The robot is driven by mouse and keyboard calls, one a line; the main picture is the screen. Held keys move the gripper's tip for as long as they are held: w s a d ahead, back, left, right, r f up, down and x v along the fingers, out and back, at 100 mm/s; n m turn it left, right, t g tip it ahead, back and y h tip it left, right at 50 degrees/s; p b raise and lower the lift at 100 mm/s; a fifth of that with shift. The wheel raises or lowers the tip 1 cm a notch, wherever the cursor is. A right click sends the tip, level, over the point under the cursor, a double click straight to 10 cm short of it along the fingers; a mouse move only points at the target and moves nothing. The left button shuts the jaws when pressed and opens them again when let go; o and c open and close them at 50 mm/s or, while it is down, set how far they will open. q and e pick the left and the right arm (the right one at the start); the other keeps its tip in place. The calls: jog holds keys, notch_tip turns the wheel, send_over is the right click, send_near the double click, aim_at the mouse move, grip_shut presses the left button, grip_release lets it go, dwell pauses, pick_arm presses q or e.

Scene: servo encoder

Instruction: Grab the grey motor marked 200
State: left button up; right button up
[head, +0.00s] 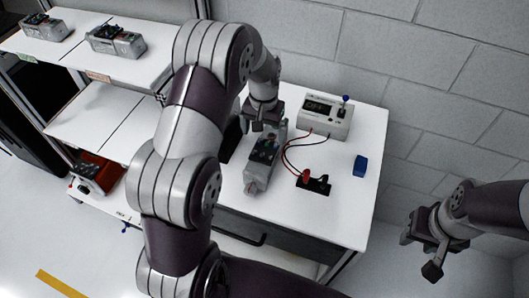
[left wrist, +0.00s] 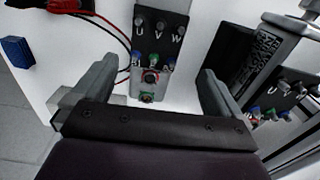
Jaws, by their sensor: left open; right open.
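A grey motor (head: 262,168) with a dark terminal panel lies on the white table, just in front of my left gripper (head: 262,118). In the left wrist view its panel, marked U V W, (left wrist: 160,38) shows between the open fingers of my left gripper (left wrist: 155,92), with nothing gripped. A second grey motor (left wrist: 285,100) with a dark label plate shows at the right of that view. No 200 marking is readable on either. Two more grey motors (head: 40,27) (head: 116,41) sit on the upper left shelf. My right gripper (head: 424,248) is open and empty, off the table's right side.
A white meter box (head: 325,117) stands at the table's back, with red and black leads running forward. A black base with a red part (head: 313,183) and a blue block (head: 360,166) lie to the right. A red box (head: 97,174) sits on the lower left shelf.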

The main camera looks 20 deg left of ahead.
aim_at(266, 145)
pick_arm(q)
jog(key=f+p, duration=0.1)
jog(key=f, duration=0.2)
jog(key=f+p, duration=0.1)
jog(key=f, duration=0.2)
jog(key=f+p, duration=0.1)
jog(key=f, duration=0.2)
jog(key=shift+w+d+f, duration=0.15)
jog(key=shift+d, duration=0.2)
jog(key=shift+w+f, duration=0.1)
jog(key=shift+f, duration=0.1)
jog(key=shift+d+r, duration=0.1)
jog(key=c, duration=1.7)
jog(key=shift+r, duration=0.1)
grip_shut()
